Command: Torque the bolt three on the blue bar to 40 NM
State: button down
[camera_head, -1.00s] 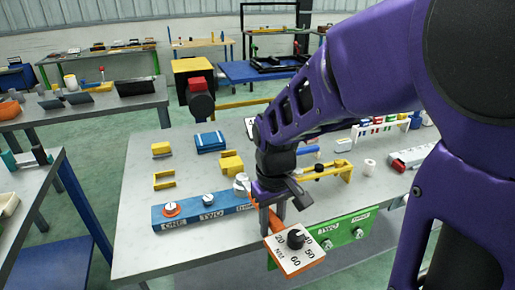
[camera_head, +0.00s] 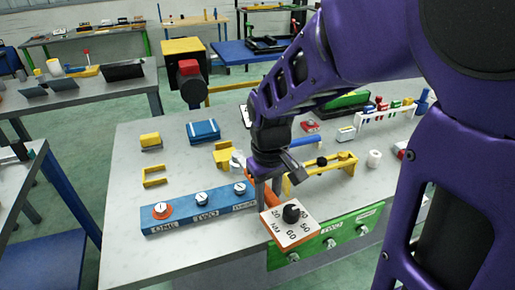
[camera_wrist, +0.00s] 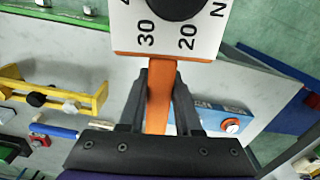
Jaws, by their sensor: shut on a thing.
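The blue bar (camera_head: 220,208) lies along the front of the grey table, with labels ONE, TWO and a partly readable third. Bolt one (camera_head: 161,210) has an orange ring. Bolt two (camera_head: 201,198) and bolt three (camera_head: 240,188) are white. My gripper (camera_head: 268,192) is shut on the orange handle (camera_wrist: 160,92) of a torque wrench, just right of bolt three. The wrench's white dial plate (camera_head: 283,233) with a black knob (camera_head: 291,213) hangs toward the camera, apart from bolt three. The knob's exact setting cannot be read. The blue bar (camera_wrist: 205,116) also shows in the wrist view.
A green bar (camera_head: 350,226) with several bolts is mounted on the table's front edge, right of the wrench. A yellow bracket (camera_head: 345,160), yellow blocks and a blue box (camera_head: 203,131) stand behind. The table (camera_head: 125,235) is clear left of the blue bar.

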jog(key=shift+f+b, duration=2.3)
jog(key=shift+f, duration=0.95)
jog(key=shift+f+b, duration=0.3)
jog(key=shift+f, duration=0.45)
jog(key=c, duration=1.2)
grip_release()
grip_shut()
